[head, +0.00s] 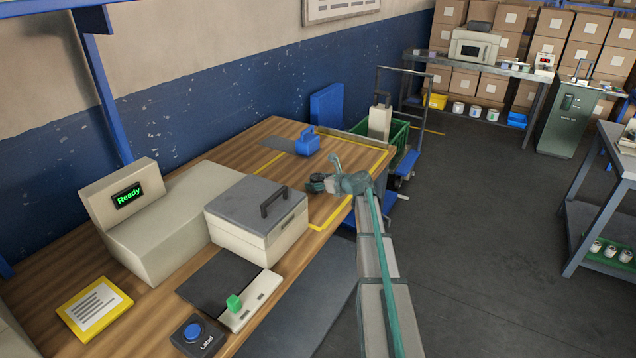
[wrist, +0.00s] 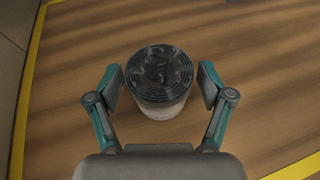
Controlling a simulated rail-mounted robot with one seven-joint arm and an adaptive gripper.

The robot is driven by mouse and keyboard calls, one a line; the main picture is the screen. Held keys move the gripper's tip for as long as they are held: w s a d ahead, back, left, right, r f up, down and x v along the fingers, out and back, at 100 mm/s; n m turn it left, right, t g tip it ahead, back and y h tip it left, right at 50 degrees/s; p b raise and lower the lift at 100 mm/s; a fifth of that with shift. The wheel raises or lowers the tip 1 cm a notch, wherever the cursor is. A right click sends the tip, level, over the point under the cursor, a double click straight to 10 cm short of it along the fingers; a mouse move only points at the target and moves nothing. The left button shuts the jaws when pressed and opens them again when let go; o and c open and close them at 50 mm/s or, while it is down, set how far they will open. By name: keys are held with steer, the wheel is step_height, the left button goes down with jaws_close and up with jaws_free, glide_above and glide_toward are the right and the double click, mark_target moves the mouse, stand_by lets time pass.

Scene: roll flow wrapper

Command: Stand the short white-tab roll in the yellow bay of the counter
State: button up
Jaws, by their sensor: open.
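A short roll (wrist: 160,75) with a dark, glossy ringed top and a pale side stands upright on the wooden counter (wrist: 255,70) in the wrist view. No white tab can be made out on it. My gripper (wrist: 160,88) is open, with one finger on each side of the roll and a visible gap at both sides. In the head view my gripper (head: 320,184) is low over the counter's far right part, within the yellow-outlined bay (head: 378,160). The roll cannot be told apart from the gripper there. Yellow lines (wrist: 28,90) also show in the wrist view.
A grey-lidded box (head: 255,220) stands left of my gripper, beside a beige machine (head: 165,220) reading "Ready". A blue handled block (head: 307,142) sits behind the gripper. A green crate on a cart (head: 398,135) is beyond the counter's end. Bare wood surrounds the roll.

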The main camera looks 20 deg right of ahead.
steer(key=b+v, duration=0.1)
steer(key=v, duration=1.1)
steer(key=shift+r+b, duration=0.15)
steer(key=shift+b, duration=0.15)
